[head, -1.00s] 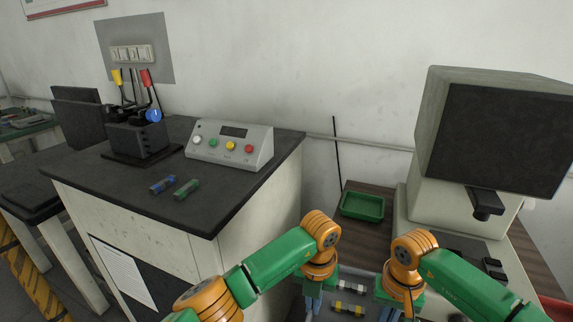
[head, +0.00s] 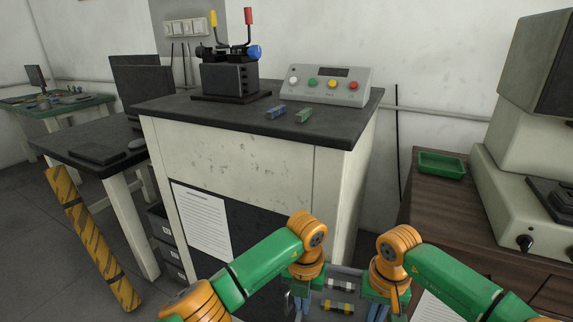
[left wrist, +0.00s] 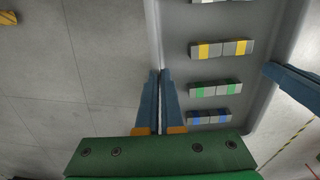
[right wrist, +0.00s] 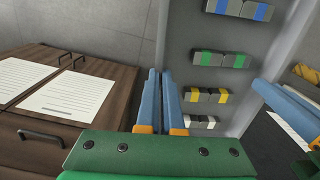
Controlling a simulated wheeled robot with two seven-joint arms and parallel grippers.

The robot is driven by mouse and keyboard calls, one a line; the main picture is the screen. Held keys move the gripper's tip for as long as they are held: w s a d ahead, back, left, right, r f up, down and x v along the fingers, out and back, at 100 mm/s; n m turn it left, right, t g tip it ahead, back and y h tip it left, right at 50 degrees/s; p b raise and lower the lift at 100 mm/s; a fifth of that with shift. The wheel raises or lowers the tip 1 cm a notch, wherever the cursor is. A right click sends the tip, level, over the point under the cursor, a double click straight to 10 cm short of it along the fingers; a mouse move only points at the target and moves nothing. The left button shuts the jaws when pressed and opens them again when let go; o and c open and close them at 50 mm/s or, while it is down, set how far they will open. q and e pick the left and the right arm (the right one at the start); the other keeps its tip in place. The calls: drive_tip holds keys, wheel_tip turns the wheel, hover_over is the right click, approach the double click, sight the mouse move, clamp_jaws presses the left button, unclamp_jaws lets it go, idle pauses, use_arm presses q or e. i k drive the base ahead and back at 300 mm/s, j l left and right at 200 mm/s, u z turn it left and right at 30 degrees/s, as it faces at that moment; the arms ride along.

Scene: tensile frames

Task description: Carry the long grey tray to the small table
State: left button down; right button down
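The long grey tray (head: 347,270) is at the bottom of the head view, between my two grippers, partly cut off. It carries several small grey blocks with coloured bands in pairs: white, yellow, green and blue. My left gripper (left wrist: 160,74) is shut on one long wall of the tray (left wrist: 176,60). My right gripper (right wrist: 162,74) is shut on the opposite wall of the tray (right wrist: 178,50). The tray hangs above the floor. A low dark-topped table (head: 75,142) and a green-topped table (head: 75,106) stand at the left; I cannot tell which is the small table.
A yellow-black striped post (head: 90,240) is at left. A wooden cabinet (head: 440,205) with a green dish (head: 441,165) is at right. Open floor (head: 50,270) lies at left.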

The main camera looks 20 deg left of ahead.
sight(81, 135)
drive_tip(key=j, duration=1.1)
drive_tip(key=i+j, duration=0.15)
drive_tip(key=j, duration=0.95)
